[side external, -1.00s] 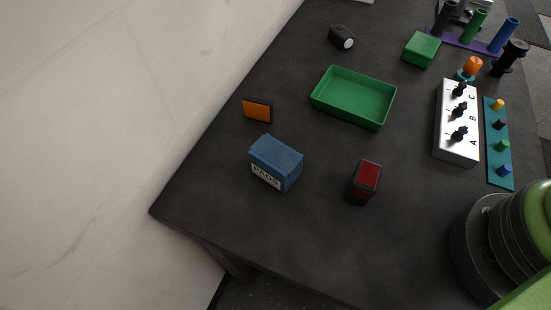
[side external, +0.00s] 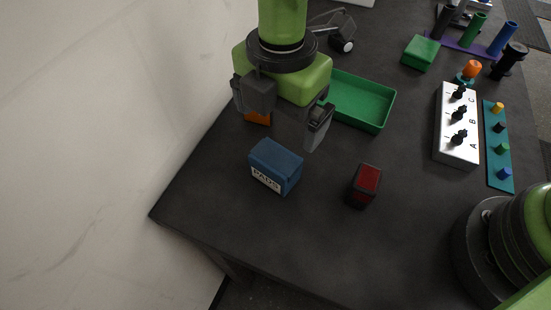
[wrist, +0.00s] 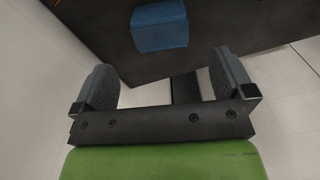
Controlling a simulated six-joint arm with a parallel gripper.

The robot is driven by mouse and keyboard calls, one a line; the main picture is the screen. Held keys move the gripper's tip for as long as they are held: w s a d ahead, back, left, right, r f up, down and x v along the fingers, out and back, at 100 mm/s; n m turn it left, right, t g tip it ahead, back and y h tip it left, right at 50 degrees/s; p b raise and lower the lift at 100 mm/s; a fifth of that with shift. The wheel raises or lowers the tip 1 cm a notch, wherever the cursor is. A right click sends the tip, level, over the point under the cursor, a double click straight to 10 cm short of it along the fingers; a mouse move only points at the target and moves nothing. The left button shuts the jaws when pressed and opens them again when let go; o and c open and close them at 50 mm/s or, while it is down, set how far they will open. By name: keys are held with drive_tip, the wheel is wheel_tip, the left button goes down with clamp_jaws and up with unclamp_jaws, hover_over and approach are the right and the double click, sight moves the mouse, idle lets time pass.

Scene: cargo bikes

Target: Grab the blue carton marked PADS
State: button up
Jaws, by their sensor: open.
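The blue carton (side external: 277,160) marked PADS stands on the dark table near its left front edge, its white label facing the front. It also shows in the wrist view (wrist: 159,26), beyond the gap between the fingers and a little above its middle. My gripper (side external: 283,120) is open and empty. It hangs above and behind the carton in the side view, with its fingers apart and not touching it. In the wrist view the two dark fingers (wrist: 164,80) are spread wide.
A red and black box (side external: 365,186) stands right of the carton. An orange-faced block (side external: 257,118) is partly hidden behind my gripper. A green tray (side external: 378,122) lies behind, and a white panel with black knobs (side external: 457,148) is farther right. A pale wall borders the left.

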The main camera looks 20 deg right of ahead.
sight(276, 157)
wheel_tip(276, 157, down, 4)
drive_tip(key=shift+r, duration=0.2)
drive_tip(key=shift+s+a+f, duration=0.1)
drive_tip(key=shift+a+f, duration=0.1)
drive_tip(key=shift+f, duration=1.2)
drive_tip(key=shift+s+a+f, duration=0.1)
drive_tip(key=shift+a+f, duration=0.05)
drive_tip(key=shift+f, duration=1.2)
drive_tip(key=c, duration=0.9)
drive_tip(key=shift+o, duration=0.2)
